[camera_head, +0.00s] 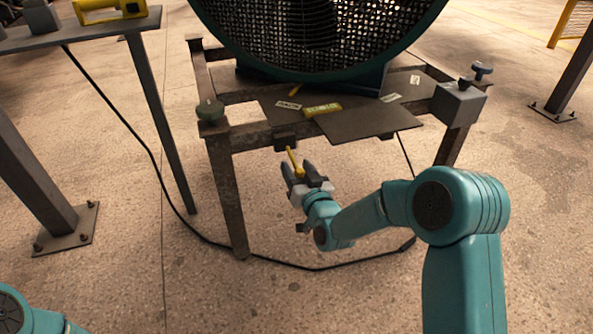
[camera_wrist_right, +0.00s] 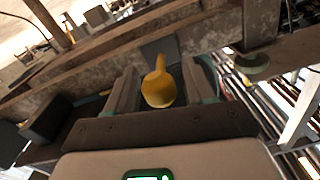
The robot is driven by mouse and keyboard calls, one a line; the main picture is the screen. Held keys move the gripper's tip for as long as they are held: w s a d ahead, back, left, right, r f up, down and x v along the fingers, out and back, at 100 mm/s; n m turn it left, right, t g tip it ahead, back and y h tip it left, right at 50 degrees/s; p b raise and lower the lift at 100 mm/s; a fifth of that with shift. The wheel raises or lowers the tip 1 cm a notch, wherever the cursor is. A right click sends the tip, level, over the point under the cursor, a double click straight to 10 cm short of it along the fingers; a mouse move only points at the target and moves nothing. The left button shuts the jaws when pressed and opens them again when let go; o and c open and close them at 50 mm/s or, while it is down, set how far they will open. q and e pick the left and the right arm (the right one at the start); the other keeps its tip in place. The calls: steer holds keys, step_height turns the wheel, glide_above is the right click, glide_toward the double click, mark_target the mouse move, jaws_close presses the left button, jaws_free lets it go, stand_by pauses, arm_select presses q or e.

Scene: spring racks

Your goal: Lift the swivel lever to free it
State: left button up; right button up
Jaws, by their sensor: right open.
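The swivel lever (camera_head: 294,160) is a short yellow handle under the front rail of the fan's stand. It points down toward my right gripper. My right gripper (camera_head: 305,173) is open, with its fingers on either side of the lever's lower end. In the right wrist view the lever's rounded yellow end (camera_wrist_right: 158,88) sits between the two fingers of the right gripper (camera_wrist_right: 152,93). I cannot tell whether either finger touches it. My left gripper is out of view.
A large fan (camera_head: 320,35) stands on the rusty metal stand (camera_head: 262,133), with a flat plate (camera_head: 365,122) sticking out in front. A grey block with knobs (camera_head: 459,103) is at the right corner. A black cable (camera_head: 320,268) runs along the floor. A side table (camera_head: 70,36) stands at left.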

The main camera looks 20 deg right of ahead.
mark_target(296, 164)
steer(key=shift+w, duration=0.5)
jaws_close()
step_height(296, 164, up, 4)
steer(key=g+p, duration=0.3)
steer(key=p, duration=0.5)
steer(key=shift+f, duration=0.1)
steer(key=r+g+p, duration=0.1)
steer(key=p, duration=0.2)
steer(key=r+g+p, duration=0.1)
steer(key=p, duration=0.3)
steer(key=shift+w+g, duration=0.25)
steer(key=shift+g, duration=0.05)
steer(key=g+p, duration=0.1)
steer(key=p, duration=0.6)
steer(key=shift+w+r+g, duration=0.35)
steer(key=shift+g, duration=0.05)
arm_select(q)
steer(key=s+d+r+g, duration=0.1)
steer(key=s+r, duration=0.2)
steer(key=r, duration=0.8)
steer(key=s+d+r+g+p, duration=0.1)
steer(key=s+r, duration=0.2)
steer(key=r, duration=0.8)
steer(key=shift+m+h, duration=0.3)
arm_select(e)
steer(key=shift+w+f, duration=0.1)
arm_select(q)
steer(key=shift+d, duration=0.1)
